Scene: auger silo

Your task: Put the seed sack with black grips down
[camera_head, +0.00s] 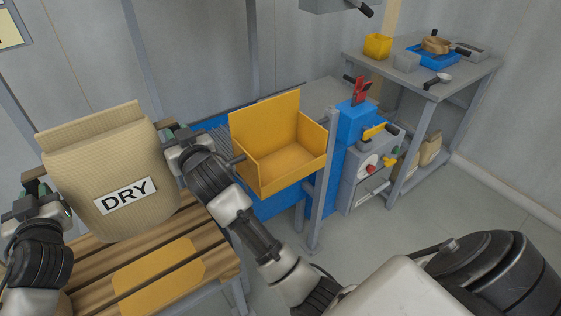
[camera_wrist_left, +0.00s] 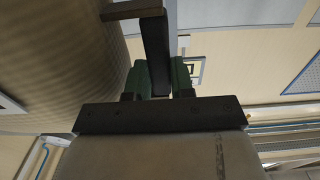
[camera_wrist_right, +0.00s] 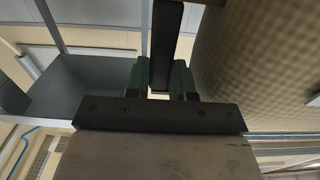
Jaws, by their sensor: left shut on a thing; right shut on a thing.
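The tan seed sack (camera_head: 105,165) with a DRY label stands roughly upright over the slatted wooden bench (camera_head: 215,262) at the left of the head view. I cannot tell whether its bottom touches the slats. My left gripper (camera_head: 35,188) is shut on the black grip at the sack's left side; the left wrist view shows this grip (camera_wrist_left: 155,50) between the green finger pads. My right gripper (camera_head: 178,140) is at the sack's right side, shut on the other black grip (camera_wrist_right: 166,45). The sack also fills one side of both wrist views.
A yellow patch (camera_head: 160,275) lies on the bench in front of the sack. A yellow open hopper (camera_head: 285,165) stands just right of my right gripper, beside a blue machine (camera_head: 352,125) with a red lever. A grey table (camera_head: 455,80) with small containers stands at the back right.

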